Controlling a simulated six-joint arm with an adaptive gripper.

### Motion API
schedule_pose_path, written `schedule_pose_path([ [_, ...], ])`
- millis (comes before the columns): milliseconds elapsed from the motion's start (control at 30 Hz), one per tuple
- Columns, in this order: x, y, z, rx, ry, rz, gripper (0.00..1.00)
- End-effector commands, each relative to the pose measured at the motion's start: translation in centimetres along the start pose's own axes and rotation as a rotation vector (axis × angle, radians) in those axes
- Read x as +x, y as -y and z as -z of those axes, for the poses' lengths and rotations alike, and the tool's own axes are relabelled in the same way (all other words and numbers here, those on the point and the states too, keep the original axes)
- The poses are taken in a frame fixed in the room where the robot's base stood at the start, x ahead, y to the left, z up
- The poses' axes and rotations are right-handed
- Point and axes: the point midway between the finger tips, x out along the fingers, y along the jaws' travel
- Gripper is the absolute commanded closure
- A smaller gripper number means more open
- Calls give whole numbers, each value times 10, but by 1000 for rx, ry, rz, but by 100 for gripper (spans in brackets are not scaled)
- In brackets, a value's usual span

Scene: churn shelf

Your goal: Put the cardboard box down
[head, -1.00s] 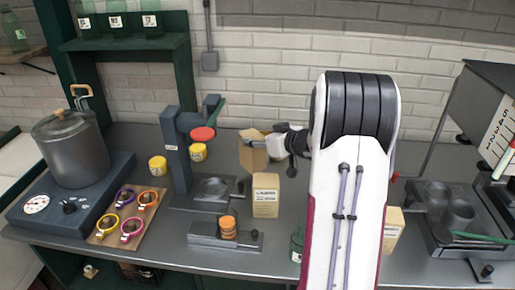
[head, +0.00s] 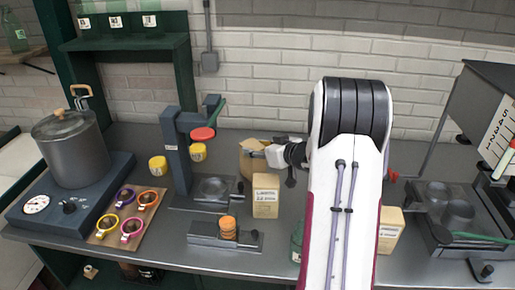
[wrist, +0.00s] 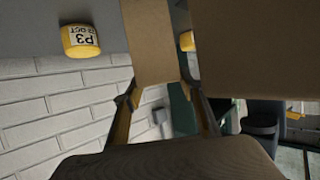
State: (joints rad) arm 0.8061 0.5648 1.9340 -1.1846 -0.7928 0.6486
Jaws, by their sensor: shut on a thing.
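My gripper (head: 265,153) is shut on a plain brown cardboard box (head: 250,164), behind the middle of the bench. In the head view the box's lower part is hidden by a labelled carton (head: 265,197) standing in front of it, so I cannot tell whether its base touches the bench. In the wrist view the held box (wrist: 150,45) shows beyond and between my two fingers (wrist: 168,112). A large brown surface at the right of the wrist view, probably the labelled carton, is close by.
A dark press stand (head: 176,160) with a red disc is left of the box. Yellow tubs (head: 157,166) are near it. Another carton (head: 391,228) and a green bottle (head: 297,242) flank my arm. A pot (head: 72,150) stands far left. The brick wall is behind.

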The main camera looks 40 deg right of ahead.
Motion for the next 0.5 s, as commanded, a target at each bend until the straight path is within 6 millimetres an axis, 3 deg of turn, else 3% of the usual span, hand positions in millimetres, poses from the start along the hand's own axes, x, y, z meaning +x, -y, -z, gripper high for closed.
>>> schedule_pose_path([
  [100, 1, 0, -2, 1, -1, 0, 100],
  [133, 1, 0, -2, 1, 0, 0, 51],
  [167, 1, 0, -2, 1, 0, 0, 44],
  [500, 1, 0, -2, 0, 0, 0, 42],
])
